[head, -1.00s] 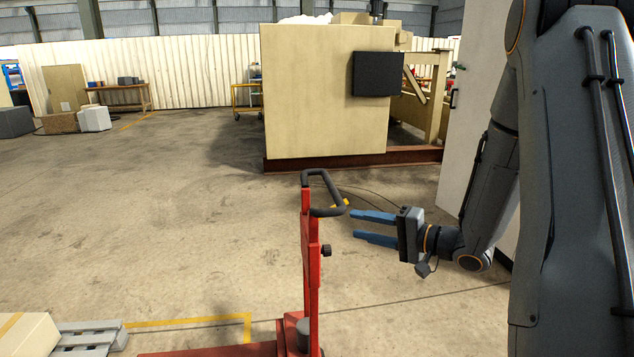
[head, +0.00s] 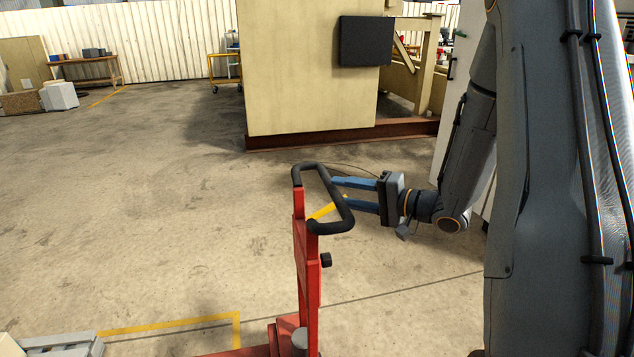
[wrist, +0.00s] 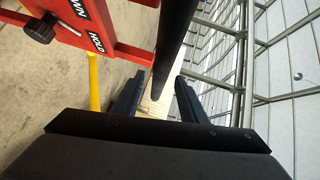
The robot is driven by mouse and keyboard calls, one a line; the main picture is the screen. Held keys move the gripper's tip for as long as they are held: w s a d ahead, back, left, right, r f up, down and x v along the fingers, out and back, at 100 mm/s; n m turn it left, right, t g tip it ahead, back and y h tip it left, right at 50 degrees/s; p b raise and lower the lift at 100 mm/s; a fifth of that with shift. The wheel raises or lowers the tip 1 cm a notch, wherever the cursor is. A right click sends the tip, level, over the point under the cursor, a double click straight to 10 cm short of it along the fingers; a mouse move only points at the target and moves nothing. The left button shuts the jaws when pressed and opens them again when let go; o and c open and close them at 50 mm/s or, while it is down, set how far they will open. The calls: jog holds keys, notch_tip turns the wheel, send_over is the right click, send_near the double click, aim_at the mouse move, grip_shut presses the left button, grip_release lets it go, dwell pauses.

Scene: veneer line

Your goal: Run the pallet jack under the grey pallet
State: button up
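The red pallet jack (head: 306,262) stands upright at the bottom middle of the head view, with a black loop handle (head: 340,200) on top. Its forks are mostly cut off by the lower edge. My gripper (head: 334,193) is open at the handle's right side. In the wrist view the black handle bar (wrist: 174,35) runs between the open fingers (wrist: 159,82); I cannot tell whether they touch it. The jack's red post with "DOWN" and "HOLD" labels (wrist: 95,30) shows at the upper left there. The grey pallet (head: 62,343) is partly visible at the bottom left.
A yellow floor line (head: 170,325) runs between the pallet and the jack. A large beige machine (head: 310,85) on a rusty base stands behind. Workbenches and boxes are far left. The floor left of the jack is open.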

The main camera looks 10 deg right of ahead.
jog(key=p+x, duration=0.1)
jog(key=x, duration=0.6)
jog(key=shift+w+a+p, duration=0.25)
jog(key=shift+p, duration=0.15)
grip_shut()
